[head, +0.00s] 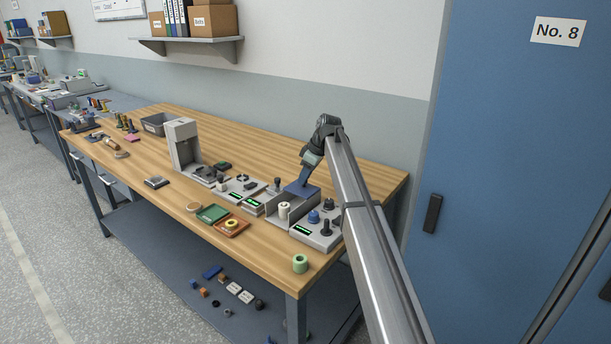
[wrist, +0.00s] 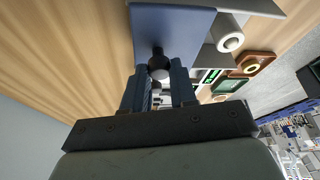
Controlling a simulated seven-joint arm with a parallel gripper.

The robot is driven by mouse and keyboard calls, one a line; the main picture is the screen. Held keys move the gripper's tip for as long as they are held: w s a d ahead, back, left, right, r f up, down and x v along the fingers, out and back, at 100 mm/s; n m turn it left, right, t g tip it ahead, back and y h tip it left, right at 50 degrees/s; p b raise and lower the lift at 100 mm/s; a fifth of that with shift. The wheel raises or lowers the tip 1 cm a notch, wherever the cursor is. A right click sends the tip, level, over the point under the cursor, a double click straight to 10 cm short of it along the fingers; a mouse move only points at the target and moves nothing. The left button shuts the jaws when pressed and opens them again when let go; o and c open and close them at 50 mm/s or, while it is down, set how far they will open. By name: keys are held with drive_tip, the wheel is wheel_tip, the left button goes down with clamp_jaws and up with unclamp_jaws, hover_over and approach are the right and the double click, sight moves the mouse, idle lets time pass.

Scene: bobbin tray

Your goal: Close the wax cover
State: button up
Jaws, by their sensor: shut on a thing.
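The wax cover is a blue flat lid (head: 303,189) at the back of a grey open box (head: 290,222) on the bench. It shows large at the top of the wrist view (wrist: 150,22), with a dark round knob (wrist: 158,68) on it. My gripper (head: 305,178) is above the box and shut on the knob; both fingers flank it in the wrist view (wrist: 159,78). The lid stands clear of the box's front part, where a white cylinder (head: 284,210) is visible. The lid's exact tilt is hard to tell.
Right of the box is a grey unit (head: 318,240) with a blue knob and black posts. Left are grey units with green displays (head: 252,202), a green tray (head: 212,214) and an orange tray (head: 232,228). A green roll (head: 300,263) is near the front edge.

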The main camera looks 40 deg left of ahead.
clamp_jaws()
drive_tip(key=s, duration=1)
drive_tip(key=o, duration=0.6)
unclamp_jaws()
drive_tip(key=shift+r, duration=0.1)
drive_tip(key=v, duration=1.3)
drive_tip(key=shift+d+r, duration=0.2)
drive_tip(key=shift+r, duration=0.05)
